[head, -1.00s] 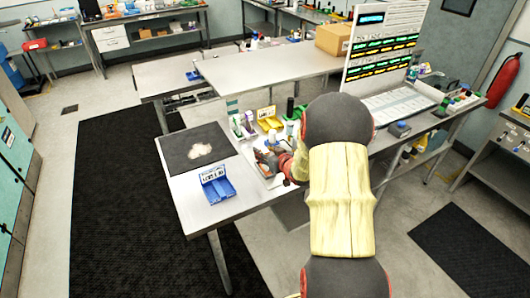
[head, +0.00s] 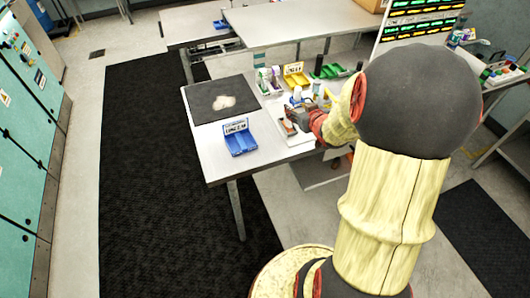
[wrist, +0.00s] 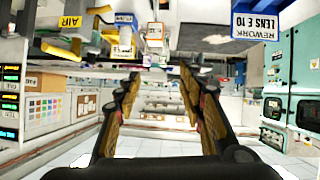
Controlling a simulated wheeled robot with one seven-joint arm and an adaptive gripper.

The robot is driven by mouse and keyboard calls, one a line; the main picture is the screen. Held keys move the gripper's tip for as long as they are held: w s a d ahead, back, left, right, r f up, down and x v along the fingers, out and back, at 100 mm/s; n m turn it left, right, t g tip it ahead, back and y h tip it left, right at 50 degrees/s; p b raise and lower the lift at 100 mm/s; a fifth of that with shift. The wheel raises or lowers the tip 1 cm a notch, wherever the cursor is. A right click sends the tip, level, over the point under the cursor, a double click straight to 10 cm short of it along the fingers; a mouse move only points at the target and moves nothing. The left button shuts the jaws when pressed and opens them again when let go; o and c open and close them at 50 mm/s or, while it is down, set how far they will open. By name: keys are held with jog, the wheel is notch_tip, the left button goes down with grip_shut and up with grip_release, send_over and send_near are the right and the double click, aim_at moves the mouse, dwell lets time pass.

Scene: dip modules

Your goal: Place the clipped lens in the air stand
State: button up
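A yellow stand (head: 295,76) with a white label stands on the bench in the head view. In the wrist view a yellow sign reading AIR (wrist: 70,22) shows at the upper left. A blue stand (head: 240,143) stands near the bench's front edge; a rework lens sign (wrist: 258,24) shows at the upper right of the wrist view. My gripper (wrist: 159,74) is open, its two fingers apart with nothing seen held between them. In the head view it is low over the bench, right of the blue stand, partly hidden by my arm. I cannot make out the clipped lens.
A dark mat (head: 205,108) with a pale patch lies on the bench's left part. A green holder (head: 333,71) stands right of the yellow stand. Small bottles and other items crowd the area around my gripper. Black floor matting (head: 150,190) lies clear left of the bench.

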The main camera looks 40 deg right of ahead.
jog(key=s+a+r+g, duration=0.2)
jog(key=s+a+r, duration=0.1)
jog(key=a+r, duration=0.4)
jog(key=s+a+r+g, duration=0.15)
jog(key=a+r, duration=0.25)
jog(key=a, duration=0.4)
jog(key=s+a+r+n+g+y, duration=0.2)
jog(key=s+a+y, duration=0.2)
jog(key=s+a, duration=1.2)
jog(key=shift+s+a+g, duration=0.35)
jog(key=shift+a, duration=0.35)
jog(key=shift+f, duration=0.15)
